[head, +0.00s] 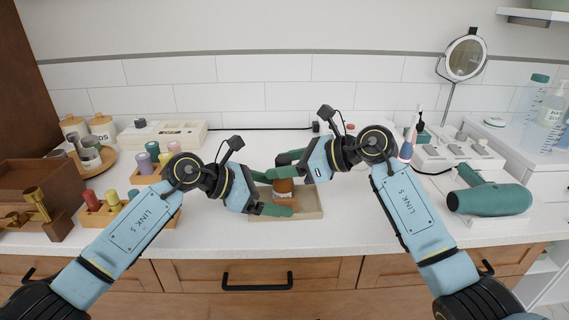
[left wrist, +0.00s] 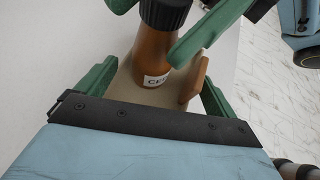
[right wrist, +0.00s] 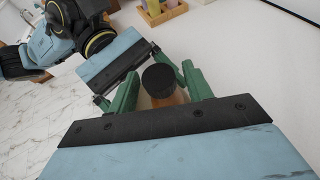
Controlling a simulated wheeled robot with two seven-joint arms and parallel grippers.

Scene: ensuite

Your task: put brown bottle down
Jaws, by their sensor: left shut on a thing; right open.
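The brown bottle (head: 283,187) stands roughly upright over the shallow beige tray (head: 312,205) at the middle of the counter. It has a black cap and a white label; the bottle also shows in the left wrist view (left wrist: 150,52). My left gripper (head: 277,195) is shut on the bottle from the left. My right gripper (head: 286,166) is open near the bottle's top; in the right wrist view the black cap (right wrist: 158,80) lies between its fingers. The bottle's base is partly hidden, so I cannot tell whether it touches the tray.
A wooden rack with coloured rolls (head: 112,205) and a brown drawer box (head: 45,190) stand left. A green hair dryer (head: 490,200) lies right, with a pink-and-white toothbrush (head: 406,148) near my right arm. The counter's front strip is clear.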

